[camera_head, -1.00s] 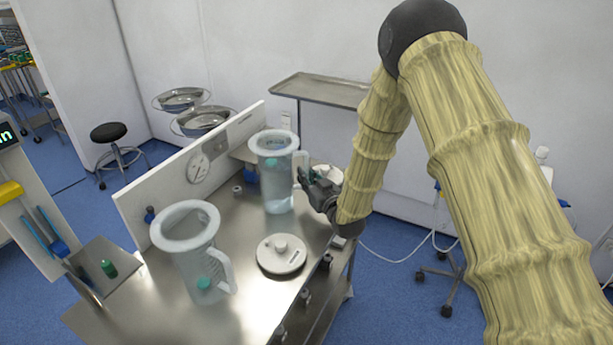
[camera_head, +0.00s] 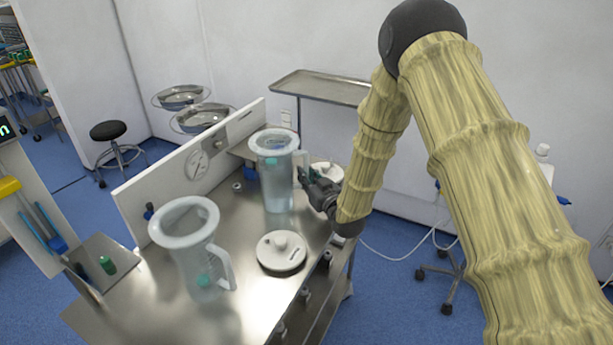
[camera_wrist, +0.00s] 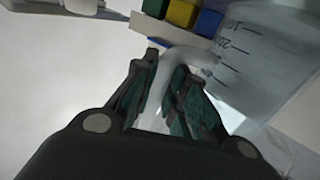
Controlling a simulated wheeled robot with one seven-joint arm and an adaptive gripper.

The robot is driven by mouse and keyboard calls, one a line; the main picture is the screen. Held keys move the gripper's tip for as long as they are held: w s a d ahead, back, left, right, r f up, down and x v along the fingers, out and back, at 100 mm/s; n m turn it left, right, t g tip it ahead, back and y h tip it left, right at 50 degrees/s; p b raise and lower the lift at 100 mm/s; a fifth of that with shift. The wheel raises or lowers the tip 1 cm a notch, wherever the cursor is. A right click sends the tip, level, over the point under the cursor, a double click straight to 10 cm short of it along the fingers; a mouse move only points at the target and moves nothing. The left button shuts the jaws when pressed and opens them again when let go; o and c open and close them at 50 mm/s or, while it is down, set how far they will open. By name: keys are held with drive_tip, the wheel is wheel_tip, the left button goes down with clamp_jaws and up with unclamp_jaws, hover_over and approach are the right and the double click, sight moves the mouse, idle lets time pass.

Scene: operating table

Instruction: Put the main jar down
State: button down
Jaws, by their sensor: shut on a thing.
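Two clear, pale jars with handles and wide rims are on the steel table (camera_head: 225,325). The far jar (camera_head: 277,190) is upright near the back panel; I cannot tell whether its base touches the table. My gripper (camera_head: 305,177) is shut on this jar's handle, at its right side. In the wrist view, my gripper (camera_wrist: 172,90) has the pale handle between its dark fingers, and the jar's graduated wall (camera_wrist: 262,60) shows at the upper right. The near jar (camera_head: 200,265) stands apart at the front left.
A white panel with a dial (camera_head: 160,185) runs along the table's left edge. Another white round piece (camera_head: 328,170) lies behind my gripper. A green-capped small item (camera_head: 107,265) sits on the left side shelf. A tray stand (camera_head: 320,87) stands behind.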

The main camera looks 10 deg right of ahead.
drive_tip(key=shift+f, duration=0.1)
drive_tip(key=c, duration=1.4)
unclamp_jaws()
drive_tip(key=shift+o, duration=0.2)
drive_tip(key=v, duration=1.2)
